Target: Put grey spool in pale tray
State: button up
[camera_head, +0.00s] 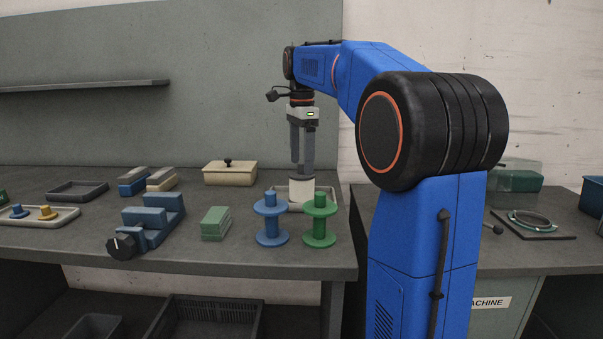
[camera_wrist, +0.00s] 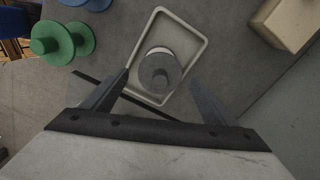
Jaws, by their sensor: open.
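The grey spool (camera_wrist: 160,72) stands upright inside the pale tray (camera_wrist: 197,28) in the wrist view, with a grey top and a paler lower part. In the head view, the spool (camera_head: 301,190) is below my gripper, and the pale tray (camera_head: 333,201) shows around its base. My gripper (camera_head: 302,170) points down over it. In the wrist view, the open fingers of my gripper (camera_wrist: 160,77) lie to either side of the spool, with gaps visible. Whether the fingertips are above its top or beside it is hard to tell.
A blue spool (camera_head: 271,220) and a green spool (camera_head: 319,221) stand just in front of the tray. A green block stack (camera_head: 215,223) and blue blocks (camera_head: 150,218) lie to the left. A cream lidded box (camera_head: 230,174) stands behind left. The bench's front edge is close.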

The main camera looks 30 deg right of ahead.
notch_tip(320, 180, up, 6)
jog(key=shift+r, duration=0.2)
dwell(0.6)
